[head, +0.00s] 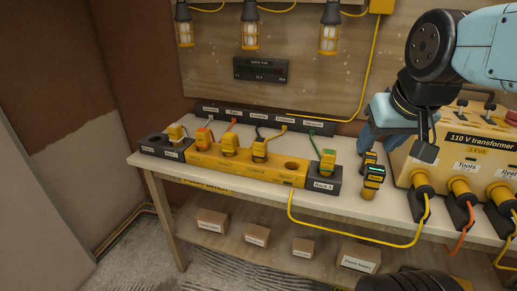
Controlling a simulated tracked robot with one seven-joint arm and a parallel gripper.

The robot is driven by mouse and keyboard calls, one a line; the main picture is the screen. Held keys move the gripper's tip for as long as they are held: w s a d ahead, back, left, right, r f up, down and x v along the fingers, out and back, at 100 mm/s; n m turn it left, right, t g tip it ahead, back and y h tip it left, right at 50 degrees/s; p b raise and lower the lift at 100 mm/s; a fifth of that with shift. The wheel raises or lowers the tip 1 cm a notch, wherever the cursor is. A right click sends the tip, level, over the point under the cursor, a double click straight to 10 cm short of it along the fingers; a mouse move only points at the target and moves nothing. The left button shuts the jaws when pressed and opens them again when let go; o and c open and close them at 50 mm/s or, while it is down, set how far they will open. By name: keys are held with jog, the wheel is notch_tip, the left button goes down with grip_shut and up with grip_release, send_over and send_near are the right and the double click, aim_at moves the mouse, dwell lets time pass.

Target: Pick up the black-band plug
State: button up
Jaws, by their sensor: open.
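Several yellow plugs stand in a row of sockets on the bench. The plug (260,150) in the yellow block, right of its middle, has a dark cable behind it and looks like the black-band plug, but its band is too small to be sure. Others are a plug with orange-red (204,138), a plain-looking yellow plug (230,146), a green-topped plug (327,162) and a plug at the far left (176,133). My gripper (424,140) is open and empty, in front of the transformer, well right of the row and apart from the plugs.
The yellow transformer (455,160) stands at the right, with large plugs and cables at its front. A yellow and black handheld device (373,180) stands beside the row. A yellow cable (330,232) loops off the bench front. Boxes (257,236) sit on the lower shelf; lamps (250,30) hang above.

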jog(key=o, duration=0.3)
jog(key=shift+w+f+n+g, duration=0.15)
jog(key=shift+f+n+g, duration=0.15)
jog(key=shift+f, duration=0.15)
jog(key=shift+o, duration=1.1)
jog(key=w+d+f+n+g+h, duration=0.2)
jog(key=w+f+n+g+h, duration=0.1)
jog(key=w+f+n+h, duration=0.2)
jog(key=shift+d+f+n+h, duration=0.25)
jog(key=shift+f+n+h, duration=0.25)
jog(key=shift+n, duration=0.4)
jog(key=n+t, duration=1.5)
jog(key=n, duration=1)
send_near(257, 147)
jog(key=w, duration=0.1)
jog(key=x, duration=0.8)
jog(key=shift+w+d, duration=0.1)
jog(key=shift+d, duration=0.1)
jog(key=shift+x, duration=2.55)
